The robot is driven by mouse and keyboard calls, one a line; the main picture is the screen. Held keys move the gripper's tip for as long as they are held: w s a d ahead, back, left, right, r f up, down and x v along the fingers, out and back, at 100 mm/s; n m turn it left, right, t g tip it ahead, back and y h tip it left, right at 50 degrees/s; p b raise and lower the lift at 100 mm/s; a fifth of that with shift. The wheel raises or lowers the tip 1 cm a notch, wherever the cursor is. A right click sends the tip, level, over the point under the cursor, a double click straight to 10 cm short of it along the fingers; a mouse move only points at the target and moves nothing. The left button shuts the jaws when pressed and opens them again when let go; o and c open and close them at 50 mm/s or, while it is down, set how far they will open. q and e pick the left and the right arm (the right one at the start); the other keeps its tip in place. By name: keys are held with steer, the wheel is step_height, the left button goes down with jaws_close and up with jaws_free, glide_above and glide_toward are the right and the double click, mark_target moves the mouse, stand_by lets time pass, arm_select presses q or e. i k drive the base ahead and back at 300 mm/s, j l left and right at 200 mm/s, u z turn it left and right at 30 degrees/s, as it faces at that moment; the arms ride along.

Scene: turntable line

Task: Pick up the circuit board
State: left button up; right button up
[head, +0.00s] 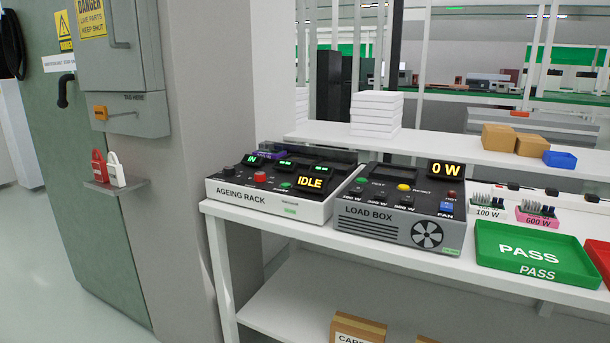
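No single circuit board can be picked out for certain in the head view. A small purple part (264,154) sits at the back left of the ageing rack (262,200), by the green "IN" display; it is too small to tell whether it is a board. Small dark and green upright parts stand in a white holder marked 100 W (488,212) and a pink holder marked 600 W (537,219); these may be boards, but their details are unclear. Neither of my grippers is in view.
The ageing rack reads IDLE. The load box (395,219) beside it reads 0 W. A green PASS tray (535,254) stands right, with a red tray (600,256) at the edge. White stacked boxes (376,112) stand on the shelf behind. A grey cabinet (125,70) stands left.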

mark_target(529, 212)
steer(key=z, duration=1.3)
steer(key=i+l+z, duration=0.25)
steer(key=i+l, duration=0.2)
steer(key=i, duration=0.1)
